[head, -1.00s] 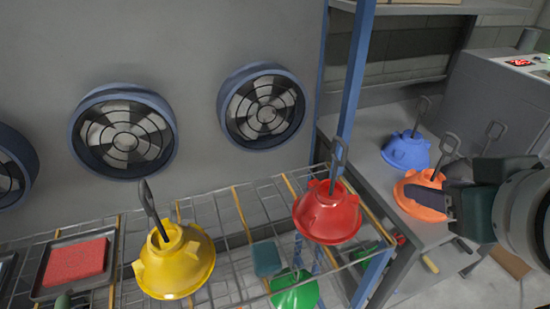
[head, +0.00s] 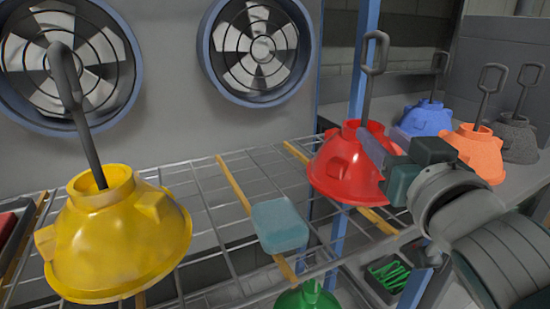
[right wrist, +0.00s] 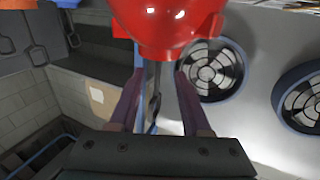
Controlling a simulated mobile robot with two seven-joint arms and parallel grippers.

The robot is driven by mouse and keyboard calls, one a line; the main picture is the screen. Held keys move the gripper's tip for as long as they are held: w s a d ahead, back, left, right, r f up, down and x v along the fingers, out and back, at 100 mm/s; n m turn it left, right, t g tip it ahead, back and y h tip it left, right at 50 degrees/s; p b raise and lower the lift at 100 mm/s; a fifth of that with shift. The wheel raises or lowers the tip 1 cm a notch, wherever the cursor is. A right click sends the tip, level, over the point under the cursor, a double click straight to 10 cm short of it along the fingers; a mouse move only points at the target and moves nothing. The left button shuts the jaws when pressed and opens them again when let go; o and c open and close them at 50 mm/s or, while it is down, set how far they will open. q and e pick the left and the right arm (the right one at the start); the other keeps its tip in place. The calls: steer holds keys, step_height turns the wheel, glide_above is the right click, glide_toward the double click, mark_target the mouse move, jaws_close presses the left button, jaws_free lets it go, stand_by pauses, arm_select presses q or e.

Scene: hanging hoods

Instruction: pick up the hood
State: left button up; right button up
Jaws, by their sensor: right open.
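The red hood (head: 340,165) stands on the wire rack, its grey rod handle with a looped top (head: 376,60) upright. My right gripper (head: 383,165) is open at the hood's right side and covers part of it in the head view. In the right wrist view the red hood (right wrist: 168,25) fills the top middle. Its dark handle (right wrist: 153,95) shows between the two open fingers (right wrist: 158,80); I cannot tell whether it lies within their reach. A yellow hood (head: 115,240) with a bent-looking handle stands at the left. My left gripper is not in view.
Blue (head: 425,118), orange (head: 478,150) and dark grey (head: 517,138) hoods stand on the grey counter at right. A teal block (head: 280,225) lies on the rack; a green hood (head: 307,298) is below. Wall fans (head: 258,50) are behind; a blue post (head: 365,60) rises behind the red hood.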

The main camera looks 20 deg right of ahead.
mark_target(366, 119)
steer(key=b+x, duration=0.1)
steer(key=x, duration=0.7)
steer(key=shift+w+d, duration=0.15)
jaws_close()
steer(key=shift+r, duration=0.1)
stand_by(1.1)
